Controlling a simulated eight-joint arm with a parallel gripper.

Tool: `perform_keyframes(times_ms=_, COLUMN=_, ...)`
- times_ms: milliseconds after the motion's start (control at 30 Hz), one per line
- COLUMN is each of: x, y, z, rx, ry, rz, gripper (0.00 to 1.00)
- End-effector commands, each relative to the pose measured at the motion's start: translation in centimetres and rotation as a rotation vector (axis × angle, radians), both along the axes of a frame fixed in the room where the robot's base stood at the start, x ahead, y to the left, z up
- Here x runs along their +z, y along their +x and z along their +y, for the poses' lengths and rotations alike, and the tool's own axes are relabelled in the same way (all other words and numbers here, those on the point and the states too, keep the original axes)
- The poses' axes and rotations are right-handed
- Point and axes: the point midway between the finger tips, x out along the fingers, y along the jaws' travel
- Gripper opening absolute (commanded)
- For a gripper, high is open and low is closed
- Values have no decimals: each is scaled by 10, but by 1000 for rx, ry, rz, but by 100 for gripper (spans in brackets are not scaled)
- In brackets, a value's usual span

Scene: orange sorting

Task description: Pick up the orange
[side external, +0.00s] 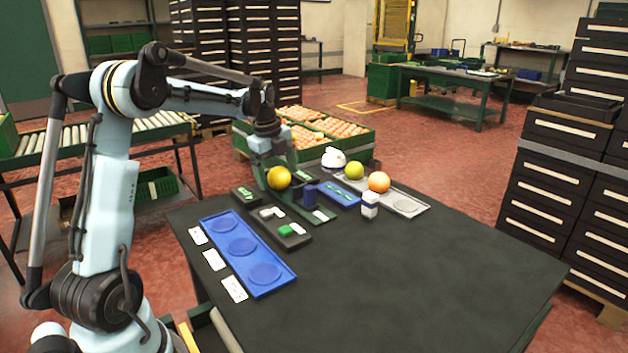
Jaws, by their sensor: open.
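The orange (378,182) sits on a grey tray (424,209) near the far right of the dark table. A yellow round fruit (279,178) is further left, at my gripper (276,172). My gripper points down and is open, well to the left of the orange. The yellow fruit partly covers its fingers, and I cannot tell whether they touch it.
A blue tray (264,292) with round recesses lies at the table's left, beside white cards (214,259). A white-and-blue block (370,206) stands close to the orange. A dark blue cylinder (309,196) and a white domed object (333,158) stand nearby. The table's right front is clear.

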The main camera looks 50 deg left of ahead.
Motion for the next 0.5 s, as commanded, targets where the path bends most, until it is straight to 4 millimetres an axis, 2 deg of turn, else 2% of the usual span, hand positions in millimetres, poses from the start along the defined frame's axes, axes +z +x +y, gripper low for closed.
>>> perform_keyframes(times_ms=300, x=-7, y=1, z=0, rx=0, ry=0, rz=0, gripper=91)
perform_keyframes(times_ms=367, x=-6, y=1, z=0, rx=0, ry=0, rz=0, gripper=83)
perform_keyframes(times_ms=500, x=-6, y=1, z=0, rx=0, ry=0, rz=0, gripper=62)
